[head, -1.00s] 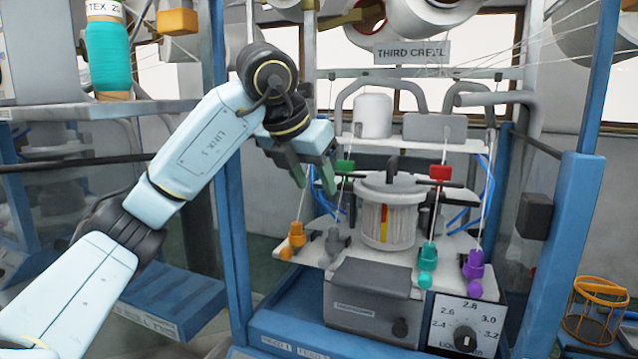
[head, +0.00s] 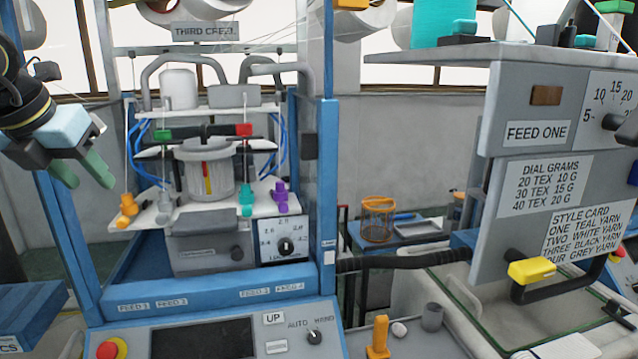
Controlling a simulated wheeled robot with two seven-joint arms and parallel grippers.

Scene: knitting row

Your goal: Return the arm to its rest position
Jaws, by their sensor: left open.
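My left gripper (head: 82,172) is at the left edge of the head view, with its two green-grey fingers apart and nothing between them. It hangs in front of the blue machine frame, to the left of the knitting head (head: 205,170), and is apart from it. Most of my left arm is cut off by the picture's left edge. My right gripper is not in view.
A control panel (head: 215,335) with a red button and dial is below the machine. A yellow-handled lever (head: 532,270) and sign boards (head: 540,132) stand at right. An orange wire basket (head: 378,218) is behind.

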